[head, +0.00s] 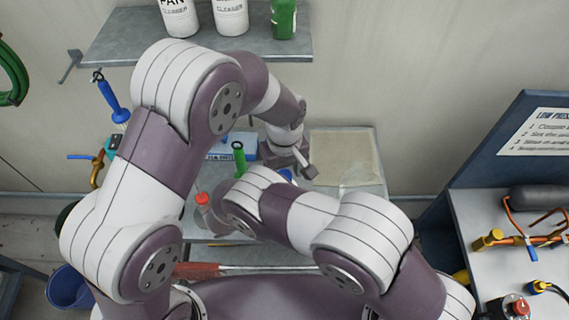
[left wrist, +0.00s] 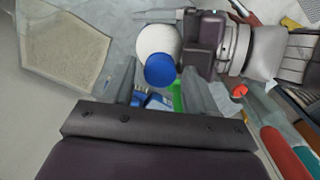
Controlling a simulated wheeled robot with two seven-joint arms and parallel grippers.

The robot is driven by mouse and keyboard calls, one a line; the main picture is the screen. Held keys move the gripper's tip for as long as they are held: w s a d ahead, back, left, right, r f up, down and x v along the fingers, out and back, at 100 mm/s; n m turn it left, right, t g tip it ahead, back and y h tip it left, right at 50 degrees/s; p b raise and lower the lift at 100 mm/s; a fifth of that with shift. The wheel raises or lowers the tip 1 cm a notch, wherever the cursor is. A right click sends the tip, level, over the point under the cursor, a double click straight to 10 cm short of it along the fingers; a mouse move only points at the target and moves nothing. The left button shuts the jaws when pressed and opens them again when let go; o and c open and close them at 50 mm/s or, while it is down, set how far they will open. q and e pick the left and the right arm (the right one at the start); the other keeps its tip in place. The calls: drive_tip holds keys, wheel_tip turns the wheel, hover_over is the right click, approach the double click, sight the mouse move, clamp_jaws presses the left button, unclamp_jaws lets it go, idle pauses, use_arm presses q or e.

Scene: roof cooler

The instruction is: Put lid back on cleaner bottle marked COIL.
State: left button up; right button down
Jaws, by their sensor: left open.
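My left gripper (head: 300,166) reaches over the metal work surface from above. A bit of blue (head: 287,174) shows beside the left gripper in the head view. My right gripper (left wrist: 203,42) is beside the white body in the left wrist view; its grip is unclear. No COIL label is readable.
White cleaner bottles (head: 231,15) and a green bottle (head: 284,18) stand on the back shelf. A beige mat (head: 345,158) lies at right, clear of objects.

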use_arm(q)
clamp_jaws()
drive_tip(key=m, duration=0.2)
drive_tip(key=shift+m, duration=0.4)
drive_tip(key=m, duration=0.5)
drive_tip(key=shift+o, duration=0.3)
unclamp_jaws()
drive_tip(key=shift+r, duration=2.3)
